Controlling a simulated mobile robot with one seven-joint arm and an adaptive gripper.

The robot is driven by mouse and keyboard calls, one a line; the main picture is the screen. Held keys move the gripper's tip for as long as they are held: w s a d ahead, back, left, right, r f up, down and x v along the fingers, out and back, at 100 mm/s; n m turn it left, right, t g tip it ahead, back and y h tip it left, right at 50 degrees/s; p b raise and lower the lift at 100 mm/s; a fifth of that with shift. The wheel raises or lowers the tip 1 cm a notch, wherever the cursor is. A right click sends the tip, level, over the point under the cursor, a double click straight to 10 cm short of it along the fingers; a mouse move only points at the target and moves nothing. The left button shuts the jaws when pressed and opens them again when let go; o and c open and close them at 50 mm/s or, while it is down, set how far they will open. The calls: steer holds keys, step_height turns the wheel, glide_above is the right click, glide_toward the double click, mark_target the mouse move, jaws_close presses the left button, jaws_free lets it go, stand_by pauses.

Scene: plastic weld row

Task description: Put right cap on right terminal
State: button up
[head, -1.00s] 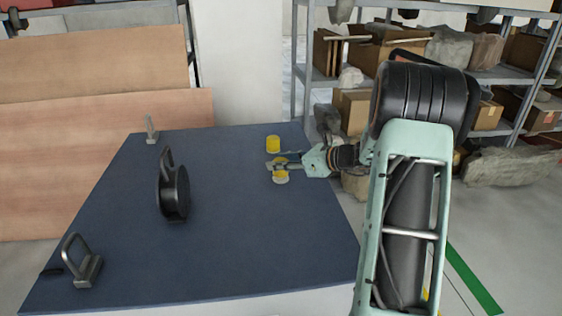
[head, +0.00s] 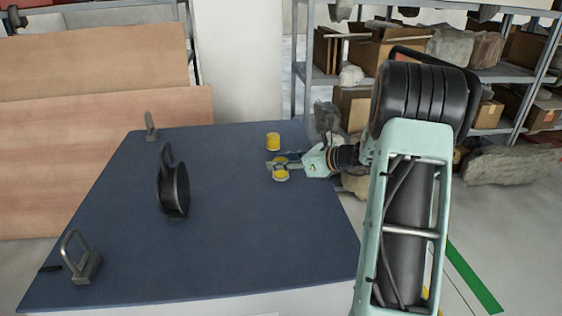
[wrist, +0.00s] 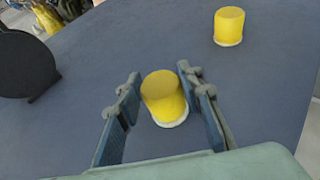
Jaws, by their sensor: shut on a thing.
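The right cap (wrist: 163,95), a yellow cylinder, is between the two fingers of my gripper (wrist: 158,76) in the wrist view. My gripper (head: 273,165) is shut on it. The pale round right terminal (head: 281,178) shows directly beneath the cap in the head view, and a pale rim (wrist: 172,122) shows under it in the wrist view. The cap looks upright and at or very close to the terminal; full seating cannot be told. The fingers hide part of the cap in the head view. Another yellow cap (head: 273,141) stands upright on a pale base farther back.
The dark blue table (head: 230,250) has a black round disc on a stand (head: 174,190) left of centre. Grey metal handle-like clamps stand at the front left (head: 80,262) and back left (head: 150,126). The table's front middle is clear.

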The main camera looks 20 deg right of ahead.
steer(key=shift+f, duration=0.3)
stand_by(0.5)
steer(key=o, duration=1.1)
steer(key=shift+s+d+r, duration=0.1)
